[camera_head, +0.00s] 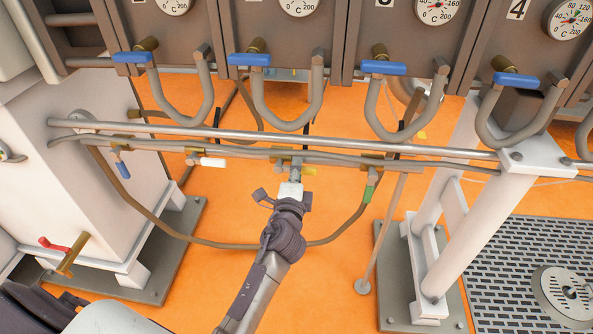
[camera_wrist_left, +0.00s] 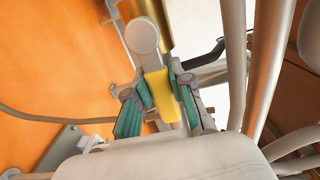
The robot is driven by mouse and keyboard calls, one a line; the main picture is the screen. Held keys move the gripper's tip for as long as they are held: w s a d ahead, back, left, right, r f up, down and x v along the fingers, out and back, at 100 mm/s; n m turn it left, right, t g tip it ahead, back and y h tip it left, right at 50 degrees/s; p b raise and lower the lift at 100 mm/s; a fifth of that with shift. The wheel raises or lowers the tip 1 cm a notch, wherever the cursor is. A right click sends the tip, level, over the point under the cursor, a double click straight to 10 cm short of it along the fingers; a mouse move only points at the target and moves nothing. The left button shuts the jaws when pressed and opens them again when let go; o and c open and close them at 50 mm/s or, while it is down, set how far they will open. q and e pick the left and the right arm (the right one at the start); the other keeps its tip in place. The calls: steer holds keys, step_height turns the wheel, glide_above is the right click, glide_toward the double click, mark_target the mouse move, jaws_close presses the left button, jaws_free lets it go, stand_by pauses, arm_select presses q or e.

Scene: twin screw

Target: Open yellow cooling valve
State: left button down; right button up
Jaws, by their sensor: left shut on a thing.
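The yellow valve handle (camera_wrist_left: 160,95) shows in the left wrist view, below a round grey end and beside a brass pipe part. My left gripper (camera_head: 291,178) reaches up to the lower pipe run in the head view. In the left wrist view its two teal-padded fingers (camera_wrist_left: 158,102) stand on either side of the yellow handle and are shut on it. In the head view the gripper hides most of this valve; only a brass fitting (camera_head: 310,171) shows beside it. My right gripper is not in view.
Along the same pipe hang a blue-handled valve (camera_head: 123,170), a white-handled one (camera_head: 212,162) and a green-handled one (camera_head: 369,194). A thick grey rail (camera_head: 270,137) runs just behind. Curved hoses (camera_head: 270,108) hang above. A white post (camera_head: 470,232) stands at right.

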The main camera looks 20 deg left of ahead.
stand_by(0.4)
arm_select(q)
steer(key=c, duration=1)
jaws_free()
steer(key=v, duration=0.7)
steer(key=shift+s, duration=0.3)
steer(key=shift+d, duration=0.1)
